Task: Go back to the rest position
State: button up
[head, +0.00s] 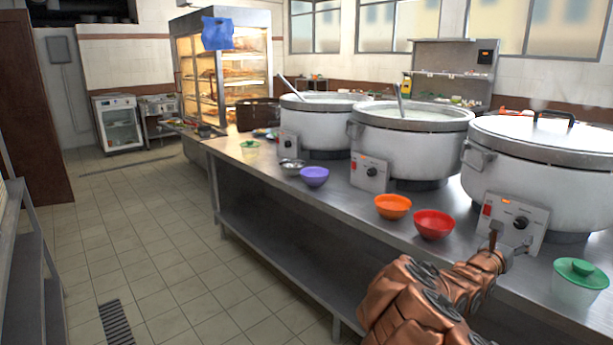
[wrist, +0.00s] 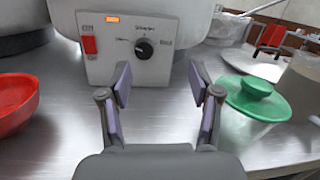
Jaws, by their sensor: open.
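My gripper (wrist: 160,90) is open and empty in the wrist view. Its two fingers are apart in front of the control box (wrist: 125,48) of the nearest stockpot, which has a black knob, a red switch and a lit orange light. In the head view my gripper (head: 502,250) is close to that control box (head: 513,222), below the right stockpot (head: 535,175). Whether a finger touches the box I cannot tell. The right stockpot has its lid on. The middle stockpot (head: 405,145) and the far stockpot (head: 315,125) are open, each with a ladle handle sticking out.
On the steel counter (head: 340,207) stand a red bowl (head: 434,224), an orange bowl (head: 393,207), a purple bowl (head: 314,177) and a green-lidded container (head: 580,282). A lit display cabinet (head: 225,75) stands at the back. The tiled floor (head: 160,240) to the left is clear.

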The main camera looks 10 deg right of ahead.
jog(key=s+r+m+g+h, duration=0.3)
jog(key=s+r+m+g, duration=0.1)
jog(key=s+r+m, duration=0.3)
jog(key=s+a+r+m+g+y, duration=0.1)
jog(key=s+a+m+g+y, duration=0.1)
jog(key=s+m+g, duration=0.6)
jog(key=s+a+r+m+g+y, duration=0.15)
jog(key=s+m, duration=0.45)
jog(key=s, duration=0.6)
jog(key=s+a+f+m+y, duration=0.5)
jog(key=s+a+f+y, duration=0.35)
jog(key=a+f, duration=0.45)
jog(key=s+a+f+y, duration=0.2)
jog(key=a+y, duration=0.1)
jog(key=a, duration=0.5)
jog(key=s+a+f+y, duration=0.2)
jog(key=a, duration=0.7)
jog(key=s+a+f+y, duration=0.2)
jog(key=s+a+y, duration=0.1)
jog(key=a, duration=0.5)
notch_tip(320, 180, up, 17)
jog(key=w+t+p, duration=0.1)
jog(key=t+p, duration=0.1)
jog(key=p, duration=1.3)
jog(key=shift+w+a, duration=0.2)
jog(key=shift+a, duration=0.1)
